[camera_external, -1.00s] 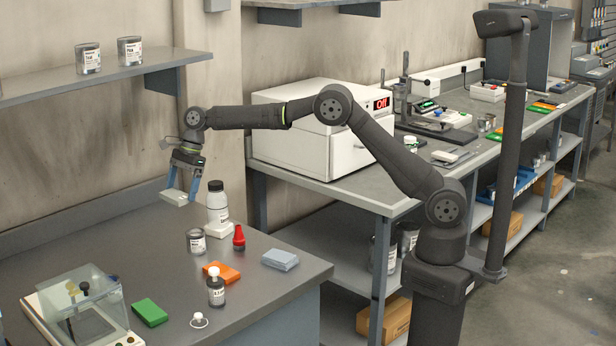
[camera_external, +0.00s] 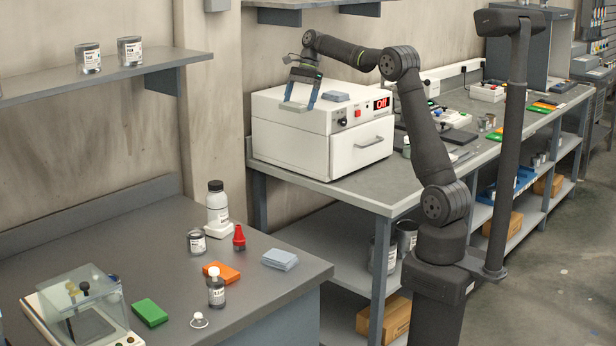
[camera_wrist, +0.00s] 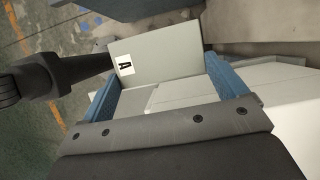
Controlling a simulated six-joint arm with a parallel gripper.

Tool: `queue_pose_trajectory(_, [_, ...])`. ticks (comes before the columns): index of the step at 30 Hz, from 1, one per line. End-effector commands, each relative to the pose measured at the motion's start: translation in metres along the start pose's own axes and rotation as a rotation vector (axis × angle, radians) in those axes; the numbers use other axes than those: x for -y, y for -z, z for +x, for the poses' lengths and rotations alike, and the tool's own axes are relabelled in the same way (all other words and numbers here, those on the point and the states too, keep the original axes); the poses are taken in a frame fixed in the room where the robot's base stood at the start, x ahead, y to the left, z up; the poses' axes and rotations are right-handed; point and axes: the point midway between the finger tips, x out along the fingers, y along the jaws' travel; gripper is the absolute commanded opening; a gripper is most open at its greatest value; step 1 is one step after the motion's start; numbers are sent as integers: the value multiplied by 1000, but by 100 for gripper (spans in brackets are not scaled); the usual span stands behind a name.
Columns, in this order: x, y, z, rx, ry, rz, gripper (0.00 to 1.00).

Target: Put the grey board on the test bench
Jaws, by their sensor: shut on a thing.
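My gripper (camera_external: 299,101) is shut on a pale grey board, held above the left part of the white oven's top in the external view. In the wrist view the grey board (camera_wrist: 160,55) carries a white label with a black "A" and lies between the blue fingers of my gripper (camera_wrist: 165,85). Whether it touches the oven top cannot be told. The long grey bench (camera_external: 350,185) bears the oven at its near left end. Which surface is the test bench is not marked.
The white oven (camera_external: 345,165) shows a red "Off" and has a grey-blue stack (camera_external: 335,96) on top.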

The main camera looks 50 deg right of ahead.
Motion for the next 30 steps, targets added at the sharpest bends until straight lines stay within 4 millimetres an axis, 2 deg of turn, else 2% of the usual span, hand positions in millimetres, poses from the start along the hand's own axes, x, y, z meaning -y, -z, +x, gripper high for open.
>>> queue_pose_trajectory(1, [-14, 20, -19, -1, 4, 5, 67])
queue_pose_trajectory(6, [-64, 72, -66, -1, 0, -3, 67])
queue_pose_trajectory(9, [-96, 104, -72, 0, 18, 49, 67])
queue_pose_trajectory(14, [-141, 156, -61, 1, 86, 215, 67])
queue_pose_trajectory(15, [-149, 171, -56, 1, 109, 272, 67])
queue_pose_trajectory(17, [-159, 198, -46, 2, 151, 377, 67])
queue_pose_trajectory(23, [-198, 279, -21, 1, 309, 755, 67])
queue_pose_trajectory(30, [-263, 371, -2, 1, 523, 1266, 67])
